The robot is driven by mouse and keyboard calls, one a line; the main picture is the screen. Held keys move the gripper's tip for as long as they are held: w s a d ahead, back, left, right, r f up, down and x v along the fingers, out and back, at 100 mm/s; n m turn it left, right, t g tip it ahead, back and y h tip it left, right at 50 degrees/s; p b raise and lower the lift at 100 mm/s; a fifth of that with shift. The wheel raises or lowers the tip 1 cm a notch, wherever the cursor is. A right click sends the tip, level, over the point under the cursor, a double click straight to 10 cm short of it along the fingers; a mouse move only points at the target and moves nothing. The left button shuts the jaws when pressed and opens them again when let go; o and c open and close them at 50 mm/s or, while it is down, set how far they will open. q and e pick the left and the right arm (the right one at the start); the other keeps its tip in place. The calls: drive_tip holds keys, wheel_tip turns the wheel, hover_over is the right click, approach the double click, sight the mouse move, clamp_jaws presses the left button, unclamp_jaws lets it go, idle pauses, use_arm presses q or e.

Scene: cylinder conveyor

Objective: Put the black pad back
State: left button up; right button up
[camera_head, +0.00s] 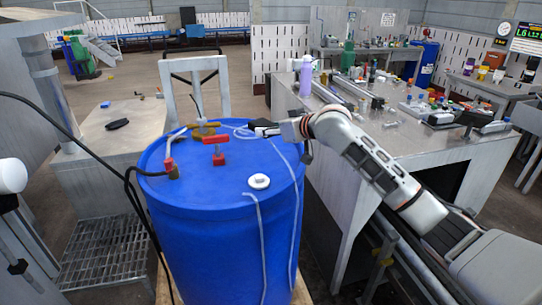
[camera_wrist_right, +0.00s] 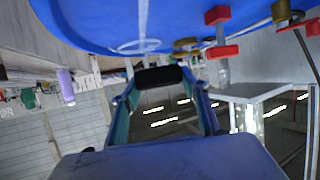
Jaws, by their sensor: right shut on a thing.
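My right gripper (camera_head: 262,129) reaches in from the right, above the far right part of the blue drum's top (camera_head: 225,185). It is shut on a small black pad, which shows between the fingertips in the right wrist view (camera_wrist_right: 158,76). In the head view the pad is hard to tell from the dark fingertips. The pad appears clear of the drum top. Another flat black item (camera_head: 117,124) lies on the grey table at the left; I cannot tell what it is. My left gripper is not in view.
Red-handled valve fittings (camera_head: 215,140), a white cap (camera_head: 259,181) and pale thin tubes stand on the drum. A black cable hangs at its left. A metal workbench (camera_head: 335,130) at the right carries a purple bottle (camera_head: 306,76) and many small parts. The left table (camera_head: 90,135) is mostly bare.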

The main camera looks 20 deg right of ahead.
sight(271, 162)
wheel_tip(271, 162, down, 10)
drive_tip(key=shift+r, duration=0.2)
drive_tip(key=shift+f, duration=0.15)
drive_tip(key=o, duration=0.9)
drive_tip(key=shift+s+r, duration=0.15)
drive_tip(key=shift+r, duration=0.05)
drive_tip(key=v, duration=1)
drive_tip(key=shift+s+d+r, duration=0.1)
drive_tip(key=shift+s+d, duration=0.15)
drive_tip(key=shift+s, duration=0.05)
drive_tip(key=shift+s+d+r, duration=0.15)
drive_tip(key=shift+s+r, duration=0.05)
drive_tip(key=shift+s, duration=0.25)
